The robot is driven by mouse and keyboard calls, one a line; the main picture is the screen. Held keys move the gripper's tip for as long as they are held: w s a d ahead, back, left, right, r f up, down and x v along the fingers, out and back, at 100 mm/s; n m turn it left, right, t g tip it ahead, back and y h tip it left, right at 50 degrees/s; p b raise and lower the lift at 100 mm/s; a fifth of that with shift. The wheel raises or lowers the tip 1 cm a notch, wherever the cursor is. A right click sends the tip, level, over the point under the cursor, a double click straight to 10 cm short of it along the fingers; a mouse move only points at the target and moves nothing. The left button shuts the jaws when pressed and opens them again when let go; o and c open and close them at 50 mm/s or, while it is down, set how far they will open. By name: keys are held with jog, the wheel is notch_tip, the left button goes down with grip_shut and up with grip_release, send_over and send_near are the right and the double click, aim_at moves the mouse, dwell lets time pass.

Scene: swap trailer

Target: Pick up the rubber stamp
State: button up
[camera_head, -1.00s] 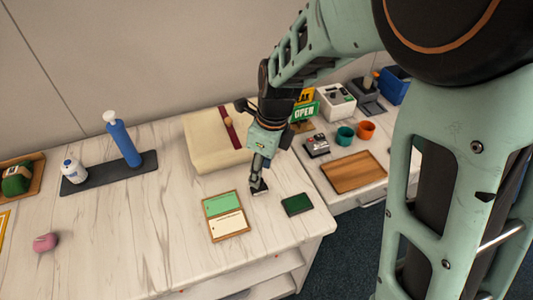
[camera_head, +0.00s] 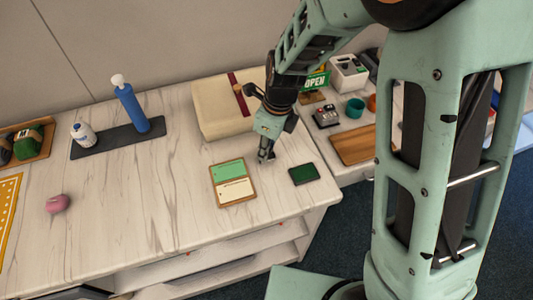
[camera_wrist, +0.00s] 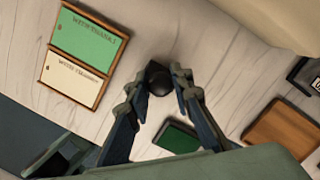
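The rubber stamp (camera_wrist: 158,78) shows in the wrist view as a small dark, rounded shape between and just beyond my fingertips. My gripper (camera_wrist: 157,88) is open, its fingers apart on either side of the stamp. I cannot tell whether either finger touches it. In the head view my gripper (camera_head: 266,156) points down close to the tabletop, between a green-and-cream card board and a dark green pad. The stamp is mostly hidden there by the fingers.
The wood-framed card board (camera_head: 233,183) lies left of my gripper and the green pad (camera_head: 303,174) lies right. A cream box (camera_head: 216,107) stands behind. A blue bottle (camera_head: 130,106) and a pink item (camera_head: 57,203) are further left. The marble tabletop (camera_head: 140,200) between is clear.

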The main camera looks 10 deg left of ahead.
grip_shut()
jog(key=shift+r, duration=0.1)
jog(key=shift+r+p, duration=0.8)
notch_tip(320, 180, up, 2)
jog(key=shift+p, duration=0.9)
jog(key=s+d+r+p, duration=0.6)
jog(key=s+r+p, duration=0.3)
jog(key=s, duration=0.3)
jog(key=shift+s+d, duration=0.2)
jog(key=shift+d, duration=0.15)
jog(key=shift+r, duration=0.1)
